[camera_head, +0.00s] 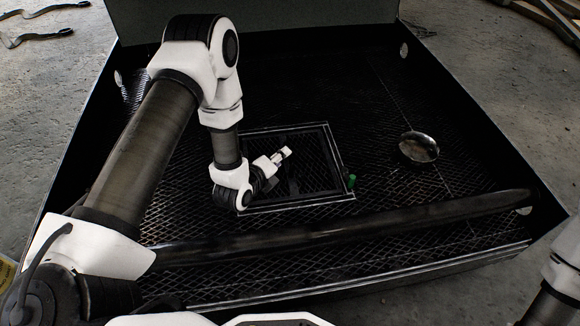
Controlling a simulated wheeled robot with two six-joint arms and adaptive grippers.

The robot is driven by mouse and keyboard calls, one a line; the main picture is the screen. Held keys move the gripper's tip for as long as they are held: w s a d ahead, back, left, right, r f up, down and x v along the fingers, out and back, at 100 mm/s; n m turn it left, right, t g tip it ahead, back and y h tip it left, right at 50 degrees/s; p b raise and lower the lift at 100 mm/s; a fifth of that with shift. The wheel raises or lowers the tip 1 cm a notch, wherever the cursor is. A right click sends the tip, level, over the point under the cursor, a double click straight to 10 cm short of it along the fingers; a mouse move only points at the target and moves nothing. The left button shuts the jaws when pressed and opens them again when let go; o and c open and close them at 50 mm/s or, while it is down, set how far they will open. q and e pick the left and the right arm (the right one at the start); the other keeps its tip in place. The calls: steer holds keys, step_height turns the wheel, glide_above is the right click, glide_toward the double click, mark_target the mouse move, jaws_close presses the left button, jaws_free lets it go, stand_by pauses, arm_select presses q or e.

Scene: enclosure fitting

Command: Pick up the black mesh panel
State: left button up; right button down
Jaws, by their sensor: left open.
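The black mesh panel (318,178) is a dark square with a pale metal edge. It lies flat on the mesh floor of a black enclosure, near the middle of the head view. My left arm reaches in from the left. My left gripper (290,166) is over the left part of the panel and hides some of it. It is open, but its dark fingers are hard to make out against the mesh. I cannot tell whether they touch the panel. My right gripper is out of view; only part of my right arm shows at the lower right.
The black enclosure (480,140) has raised side walls. A dark tube (430,212) runs across its front. A small round metal dish (418,147) sits right of the panel. A small green object (351,181) is at the panel's right edge. Straps (38,36) lie on the concrete floor.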

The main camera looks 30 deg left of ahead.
mark_target(286, 164)
arm_select(q)
steer(key=b+x, duration=0.1)
steer(key=x, duration=0.1)
steer(key=f+b+x, duration=0.1)
steer(key=b+x, duration=0.1)
steer(key=shift+w+a, duration=0.1)
steer(key=shift+w, duration=0.25)
steer(key=shift+r, duration=0.1)
jaws_close()
steer(key=shift+r, duration=0.1)
